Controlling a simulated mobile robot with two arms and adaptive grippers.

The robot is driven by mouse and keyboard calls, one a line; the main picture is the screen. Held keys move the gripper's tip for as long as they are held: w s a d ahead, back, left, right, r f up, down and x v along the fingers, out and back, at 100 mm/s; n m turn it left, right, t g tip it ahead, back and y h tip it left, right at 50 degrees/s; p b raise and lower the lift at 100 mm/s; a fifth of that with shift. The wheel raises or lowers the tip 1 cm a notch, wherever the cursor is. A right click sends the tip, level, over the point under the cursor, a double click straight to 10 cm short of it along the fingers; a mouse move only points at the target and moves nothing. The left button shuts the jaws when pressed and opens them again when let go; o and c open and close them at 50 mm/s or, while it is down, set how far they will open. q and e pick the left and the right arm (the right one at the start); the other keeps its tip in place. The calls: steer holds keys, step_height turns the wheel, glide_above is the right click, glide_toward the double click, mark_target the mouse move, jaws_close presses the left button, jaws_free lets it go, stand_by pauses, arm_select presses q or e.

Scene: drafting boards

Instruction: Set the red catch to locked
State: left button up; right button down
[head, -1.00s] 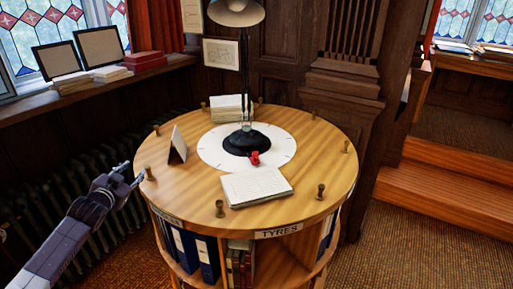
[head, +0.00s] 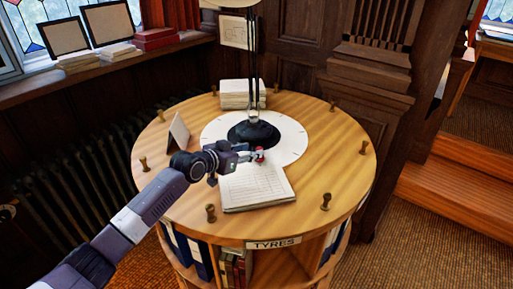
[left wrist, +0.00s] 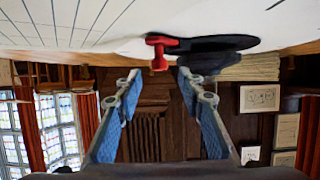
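The red catch (head: 261,154) sits at the front edge of the black lamp base (head: 253,134), over the white round dial (head: 293,141). In the left wrist view, which looks upside down, the red catch (left wrist: 161,50) is a small T-shaped piece just beyond the fingertips, near the gap between them. My left gripper (head: 254,156) reaches over the table from the left, close to the catch. Its two blue-padded fingers (left wrist: 157,76) are apart with nothing between them. It partly covers the catch in the head view. My right gripper is not in view.
A card (head: 179,133) stands at left, a paper stack (head: 243,94) behind. Wooden pegs (head: 325,201) ring the round table (head: 330,165). The lamp's post (head: 252,70) rises behind the catch.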

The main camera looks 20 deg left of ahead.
mark_target(257, 149)
arm_select(q)
steer(key=x, duration=0.3)
steer(key=shift+d, duration=0.1)
steer(key=shift+w+d+f, duration=0.15)
steer(key=shift+w+f, duration=0.05)
steer(key=shift+w, duration=0.2)
steer(key=shift+w+f, duration=0.1)
steer(key=shift+w, duration=0.05)
steer(key=shift+c, duration=0.4)
steer(key=c, duration=0.5)
jaws_close()
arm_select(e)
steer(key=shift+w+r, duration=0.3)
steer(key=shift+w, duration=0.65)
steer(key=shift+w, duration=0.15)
